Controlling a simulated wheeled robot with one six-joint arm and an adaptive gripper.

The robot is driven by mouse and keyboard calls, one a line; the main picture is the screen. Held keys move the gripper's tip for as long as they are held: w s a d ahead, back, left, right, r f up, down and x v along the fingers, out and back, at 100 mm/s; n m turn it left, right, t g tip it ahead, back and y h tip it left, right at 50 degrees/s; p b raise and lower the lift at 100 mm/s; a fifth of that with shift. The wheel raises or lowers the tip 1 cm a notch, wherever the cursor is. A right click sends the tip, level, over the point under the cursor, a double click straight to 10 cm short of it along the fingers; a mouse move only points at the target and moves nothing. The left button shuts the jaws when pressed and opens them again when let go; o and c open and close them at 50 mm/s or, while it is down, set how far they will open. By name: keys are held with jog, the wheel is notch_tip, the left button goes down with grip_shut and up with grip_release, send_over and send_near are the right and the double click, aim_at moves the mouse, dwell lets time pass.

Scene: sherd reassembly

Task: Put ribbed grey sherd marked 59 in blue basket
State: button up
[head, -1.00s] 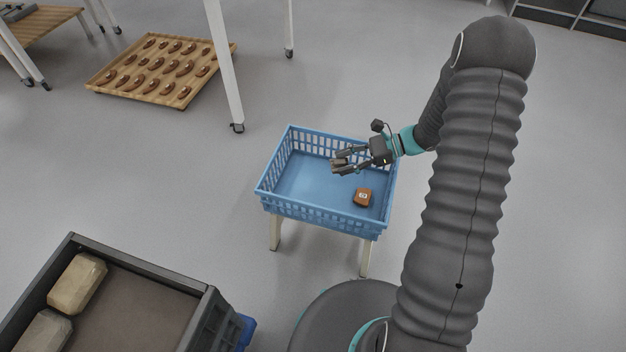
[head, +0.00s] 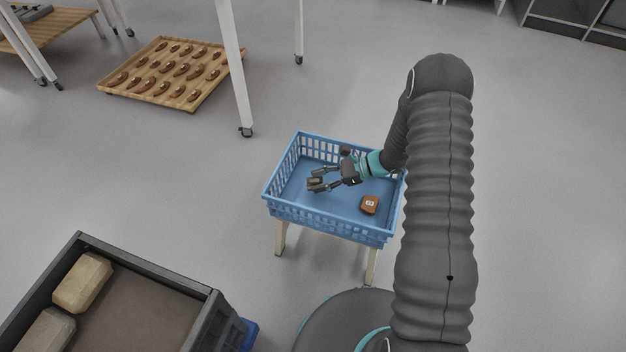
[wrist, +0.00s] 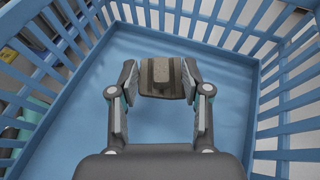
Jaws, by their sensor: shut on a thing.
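The blue basket (head: 300,205) stands on a pale-legged stand in the head view; its slatted walls and floor fill the wrist view (wrist: 55,130). My gripper (head: 316,184) is inside the basket's outline, over its left part. In the wrist view my gripper (wrist: 162,82) is shut on a ribbed grey sherd (wrist: 161,75), held between the two fingertips. The sherd (head: 315,184) shows small and dark in the head view. No number can be read on it. I cannot tell whether it touches the basket floor.
An orange-brown sherd (head: 369,205) with a white mark lies on the basket floor at the right. A dark crate (head: 215,310) with pale blocks (head: 84,284) stands at the lower left. A wooden tray (head: 190,98) of several brown pieces lies farther back.

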jog(key=shift+f, duration=0.1)
jog(key=shift+f+b, duration=0.35)
jog(key=shift+b, duration=0.05)
jog(key=shift+f, duration=0.2)
jog(key=o, duration=1.1)
jog(key=shift+o, duration=0.2)
jog(key=shift+r, duration=0.15)
